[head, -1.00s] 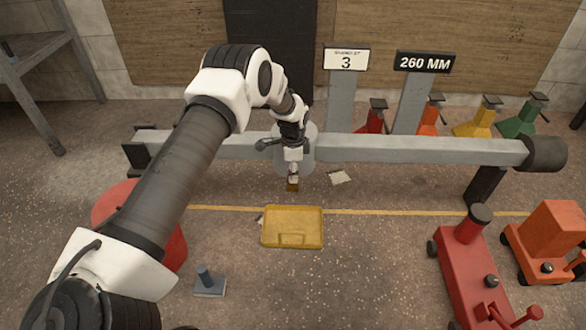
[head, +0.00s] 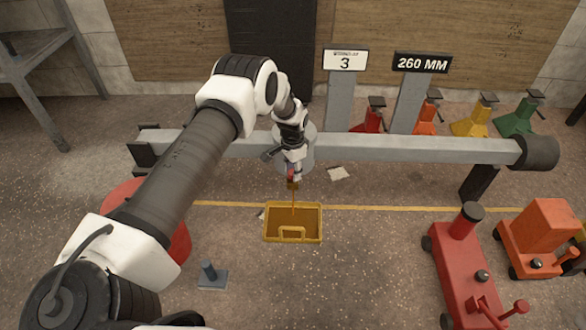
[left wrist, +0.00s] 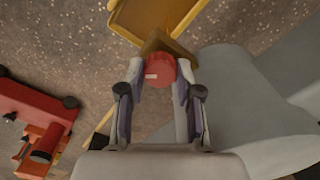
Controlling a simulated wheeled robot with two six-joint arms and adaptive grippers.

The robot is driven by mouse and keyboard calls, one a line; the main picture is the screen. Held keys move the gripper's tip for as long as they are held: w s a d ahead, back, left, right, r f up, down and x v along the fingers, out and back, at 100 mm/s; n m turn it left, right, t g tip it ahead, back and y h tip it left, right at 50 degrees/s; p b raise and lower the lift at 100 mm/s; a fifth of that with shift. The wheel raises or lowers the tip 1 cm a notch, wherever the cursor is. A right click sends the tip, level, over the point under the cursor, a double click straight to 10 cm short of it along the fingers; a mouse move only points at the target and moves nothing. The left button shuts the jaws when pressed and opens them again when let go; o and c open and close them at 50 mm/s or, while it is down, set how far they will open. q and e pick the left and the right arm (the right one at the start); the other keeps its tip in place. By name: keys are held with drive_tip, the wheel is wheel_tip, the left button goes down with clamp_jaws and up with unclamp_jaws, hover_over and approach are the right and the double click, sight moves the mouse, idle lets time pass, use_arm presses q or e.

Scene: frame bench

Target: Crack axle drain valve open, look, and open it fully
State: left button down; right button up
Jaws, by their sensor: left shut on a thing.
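The drain valve hangs under the round housing (head: 308,148) of the grey axle. Its red knob (left wrist: 160,72) has a white mark, and its brass body (left wrist: 158,42) is beyond it in the left wrist view. My left gripper (left wrist: 161,82) is shut on the red knob, one finger on each side. In the head view the gripper (head: 292,171) partly hides the valve. A thin amber stream (head: 294,203) falls from the valve into the yellow tray (head: 293,241) on the floor below. My right gripper is not in view.
A red floor jack (head: 462,265) and an orange wheeled machine (head: 543,240) stand at right. A red round thing (head: 180,243) is partly behind my left arm. A small grey stand (head: 212,276) sits in front. Floor right of the tray is clear.

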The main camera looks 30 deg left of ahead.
use_arm(q)
drive_tip(key=c, duration=1.1)
unclamp_jaws()
drive_tip(key=shift+o, duration=0.2)
wheel_tip(320, 180, up, 12)
